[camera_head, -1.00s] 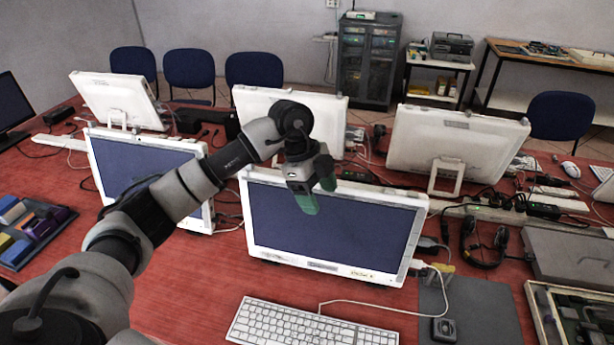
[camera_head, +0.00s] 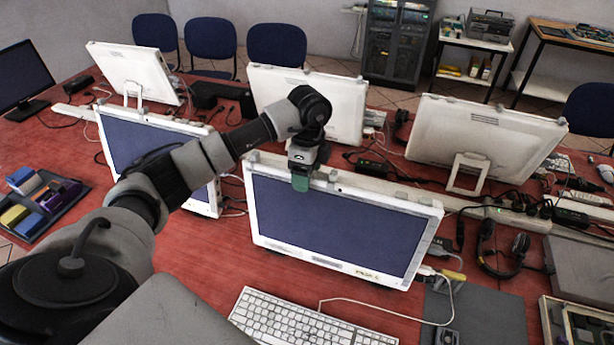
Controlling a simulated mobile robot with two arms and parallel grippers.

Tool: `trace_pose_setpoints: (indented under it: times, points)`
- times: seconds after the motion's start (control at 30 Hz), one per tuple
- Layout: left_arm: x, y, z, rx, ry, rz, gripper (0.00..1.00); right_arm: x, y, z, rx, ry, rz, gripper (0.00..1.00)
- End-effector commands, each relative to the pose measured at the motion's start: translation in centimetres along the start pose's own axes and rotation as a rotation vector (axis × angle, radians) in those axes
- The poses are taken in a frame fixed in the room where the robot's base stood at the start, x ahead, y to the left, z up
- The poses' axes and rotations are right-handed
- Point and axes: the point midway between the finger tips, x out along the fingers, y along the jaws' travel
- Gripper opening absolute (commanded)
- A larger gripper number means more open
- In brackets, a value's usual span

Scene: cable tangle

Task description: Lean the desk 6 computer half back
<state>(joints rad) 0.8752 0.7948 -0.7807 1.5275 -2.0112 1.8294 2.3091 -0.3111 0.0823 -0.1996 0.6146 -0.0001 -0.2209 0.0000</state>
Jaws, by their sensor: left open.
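A white all-in-one computer (camera_head: 330,222) with a dark blue screen stands upright on the red desk in the middle front. No label shows which computer is the desk 6 one. My left gripper (camera_head: 301,182) points down at the top edge of this computer, left of the edge's middle. Its green fingertips overlap the upper bezel and screen. It is open, but the gap between the fingers is hard to see, and I cannot tell whether it touches the computer. My right gripper is not in view.
Another computer (camera_head: 150,150) stands close to the left, partly behind my left arm. White computers seen from behind (camera_head: 487,138) stand across the desk. A white keyboard (camera_head: 300,322) lies in front. A headset (camera_head: 503,250) and cables lie at right.

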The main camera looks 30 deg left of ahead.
Motion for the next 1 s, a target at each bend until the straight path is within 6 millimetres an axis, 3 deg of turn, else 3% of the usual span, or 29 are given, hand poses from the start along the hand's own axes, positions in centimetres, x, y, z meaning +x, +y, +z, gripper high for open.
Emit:
trace_pose_setpoints:
  times: [0.2, 0.53, 1.0]
  points:
    - [2.3, 0.0, 0.0, 0.001, 0.0, 0.001, 0.68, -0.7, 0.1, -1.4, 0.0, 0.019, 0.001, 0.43]
    - [2.7, 0.0, -0.1, 0.001, 0.002, -0.001, 0.68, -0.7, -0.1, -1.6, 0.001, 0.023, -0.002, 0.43]
    - [2.7, 0.0, -0.1, 0.001, 0.002, -0.001, 0.0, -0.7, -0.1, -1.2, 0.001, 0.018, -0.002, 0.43]
